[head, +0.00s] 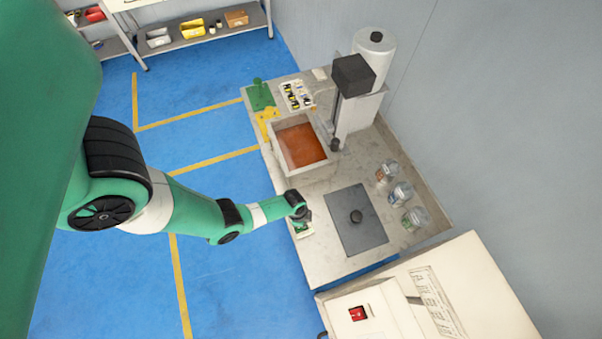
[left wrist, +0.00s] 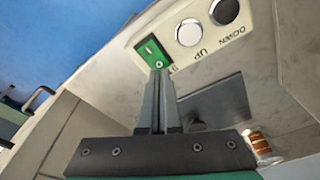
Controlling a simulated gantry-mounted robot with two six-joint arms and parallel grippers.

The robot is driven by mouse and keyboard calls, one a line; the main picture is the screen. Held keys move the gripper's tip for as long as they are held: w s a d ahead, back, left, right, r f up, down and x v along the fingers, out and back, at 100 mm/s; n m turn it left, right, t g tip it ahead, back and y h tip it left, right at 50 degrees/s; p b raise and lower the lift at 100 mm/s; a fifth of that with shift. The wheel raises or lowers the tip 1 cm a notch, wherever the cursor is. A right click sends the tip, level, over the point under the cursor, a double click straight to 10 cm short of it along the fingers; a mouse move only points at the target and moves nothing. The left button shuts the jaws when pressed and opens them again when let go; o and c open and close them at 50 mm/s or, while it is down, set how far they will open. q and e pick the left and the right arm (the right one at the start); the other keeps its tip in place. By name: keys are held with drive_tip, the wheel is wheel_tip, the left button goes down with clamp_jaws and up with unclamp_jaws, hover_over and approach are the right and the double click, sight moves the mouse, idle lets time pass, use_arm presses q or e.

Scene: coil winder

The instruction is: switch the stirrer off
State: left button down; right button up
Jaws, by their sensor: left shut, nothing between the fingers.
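A green rocker switch (left wrist: 152,52) sits on a pale control panel (left wrist: 172,54) at the top of the left wrist view. Beside it are a white knob (left wrist: 190,32) and a dark knob (left wrist: 224,10). My left gripper (left wrist: 160,74) is shut and empty, its tips right at the lower edge of the switch; I cannot tell whether they touch it. In the head view my left gripper (head: 303,222) is low over the bench's front edge and hides most of the panel. The stirrer (head: 352,76) stands over a tub of orange liquid (head: 300,146). My right gripper is not in view.
A dark plate with a black knob (head: 362,232) lies right of the gripper, with several jars (head: 400,194) behind it. A pale cabinet with a red switch (head: 357,313) stands in front. Blue floor is clear left of the bench.

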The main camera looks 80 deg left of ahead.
use_arm(q)
drive_tip(key=shift+f+b, duration=0.85)
idle(0.8)
drive_tip(key=shift+r, duration=0.1)
wheel_tip(320, 180, up, 7)
drive_tip(key=p, duration=0.7)
idle(0.3)
